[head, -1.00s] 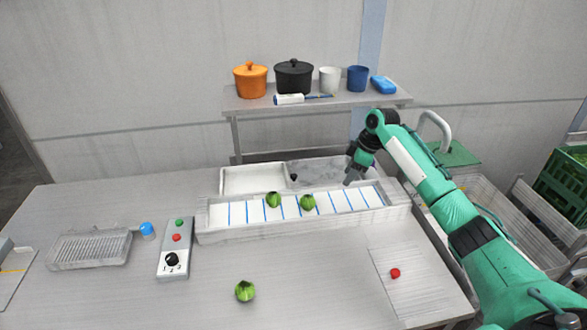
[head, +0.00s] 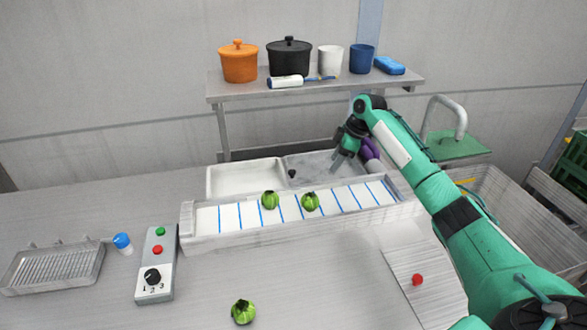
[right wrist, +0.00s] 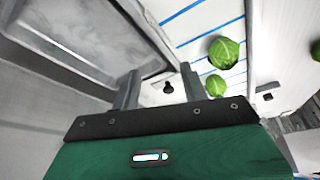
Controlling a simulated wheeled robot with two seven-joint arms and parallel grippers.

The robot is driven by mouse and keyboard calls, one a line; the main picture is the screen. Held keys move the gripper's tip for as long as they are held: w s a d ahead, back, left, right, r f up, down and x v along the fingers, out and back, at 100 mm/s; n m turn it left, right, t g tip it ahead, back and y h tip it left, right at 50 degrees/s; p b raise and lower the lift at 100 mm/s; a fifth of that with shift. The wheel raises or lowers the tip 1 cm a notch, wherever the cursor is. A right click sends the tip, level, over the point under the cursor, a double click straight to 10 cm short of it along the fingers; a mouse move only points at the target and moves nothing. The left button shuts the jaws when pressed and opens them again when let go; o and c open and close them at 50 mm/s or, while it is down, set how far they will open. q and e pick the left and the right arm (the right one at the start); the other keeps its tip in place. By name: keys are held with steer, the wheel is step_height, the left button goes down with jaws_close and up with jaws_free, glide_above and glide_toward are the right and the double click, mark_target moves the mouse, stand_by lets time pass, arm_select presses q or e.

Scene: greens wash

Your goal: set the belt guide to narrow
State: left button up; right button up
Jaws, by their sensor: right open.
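The conveyor belt (head: 240,215) is white with blue cross lines and grey side rails, and two green cabbages (head: 270,200) lie on it. A small black knob (head: 292,173), which may be the belt guide's handle, stands behind the belt's far rail. A black knob also shows in the right wrist view (right wrist: 168,87), between the fingers but apart from them. Its setting cannot be read. My right gripper (head: 343,164) is open and empty, above the far side of the belt, right of the knob in the head view. My left gripper is out of view.
A control box (head: 156,265) with green and red buttons and a numbered dial stands left of the belt. A loose cabbage (head: 243,311) lies in front. A shelf (head: 310,90) with pots and cups is behind. A purple thing (head: 371,152) is partly hidden by my right arm.

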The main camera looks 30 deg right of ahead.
steer(key=p, duration=0.3)
glide_above(293, 171)
steer(key=s+d, duration=0.2)
steer(key=x, duration=0.3)
steer(key=shift+w+a+f+p, duration=0.2)
steer(key=shift+w+p, duration=0.05)
steer(key=shift+p, duration=0.1)
steer(key=shift+w+a+f, duration=0.15)
steer(key=shift+f, duration=0.5)
